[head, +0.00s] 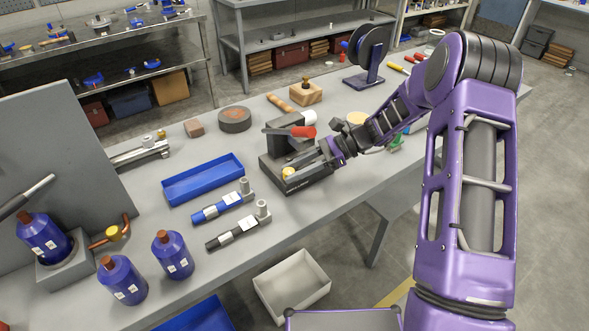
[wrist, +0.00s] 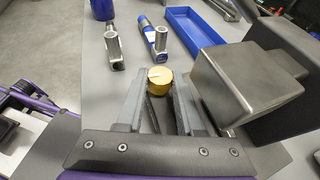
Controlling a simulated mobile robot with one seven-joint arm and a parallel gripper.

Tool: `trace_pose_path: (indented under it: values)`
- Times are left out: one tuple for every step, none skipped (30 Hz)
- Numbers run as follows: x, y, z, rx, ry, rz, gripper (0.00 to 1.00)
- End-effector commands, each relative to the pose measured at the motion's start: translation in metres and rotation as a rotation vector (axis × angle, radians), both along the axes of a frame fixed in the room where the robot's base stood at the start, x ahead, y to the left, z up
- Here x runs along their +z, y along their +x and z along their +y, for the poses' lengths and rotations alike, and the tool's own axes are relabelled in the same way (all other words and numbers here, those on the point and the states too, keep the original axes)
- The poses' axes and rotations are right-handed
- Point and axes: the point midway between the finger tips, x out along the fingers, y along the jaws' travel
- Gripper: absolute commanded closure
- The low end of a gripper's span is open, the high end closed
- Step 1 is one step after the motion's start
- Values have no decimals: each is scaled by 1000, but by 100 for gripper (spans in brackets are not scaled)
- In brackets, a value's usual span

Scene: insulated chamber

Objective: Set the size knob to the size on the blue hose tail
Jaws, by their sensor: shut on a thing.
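The brass size knob (wrist: 160,76) with a pale pointer line sits between my fingertips (wrist: 159,88) in the wrist view, and my gripper is shut on it. In the head view the knob (head: 288,172) is on the front of the dark bench machine (head: 300,186), and my gripper (head: 298,171) reaches it from the right. The blue hose tail (head: 222,208) lies on the bench left of the machine, with a metal elbow end and a white label too small to read. It also shows in the wrist view (wrist: 147,28). The knob's scale cannot be read.
A black hose tail (head: 232,233) lies beside the blue one. A blue tray (head: 203,179) is behind them. Blue bottles (head: 172,255) stand at the bench's left end. A steel block (wrist: 243,80) fills the wrist view's right.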

Motion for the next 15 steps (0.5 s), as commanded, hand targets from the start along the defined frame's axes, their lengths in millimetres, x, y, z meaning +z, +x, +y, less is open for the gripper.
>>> trace_pose_path:
  values:
    - [1, 0, 0, -1, 2, -1, 100]
    - [1, 0, 0, -1, 2, -1, 100]
    - [1, 0, 0, -1, 2, -1, 100]
    - [1, 0, 0, -1, 2, -1, 100]
    - [1, 0, 0, -1, 2, -1, 60]
    - [1, 0, 0, -1, 2, -1, 53]
    - [1, 0, 0, -1, 2, -1, 51]
    - [1, 0, 0, -1, 2, -1, 51]
    - [1, 0, 0, -1, 1, -1, 51]
    - [1, 0, 0, -1, 1, -1, 51]
    - [1, 0, 0, -1, 1, 0, 51]
    - [1, 0, 0, -1, 1, 0, 51]
    - [1, 0, 0, -1, 1, 0, 51]
    - [1, 0, 0, -1, 1, 0, 51]
    - [1, 0, 0, -1, 1, 0, 51]
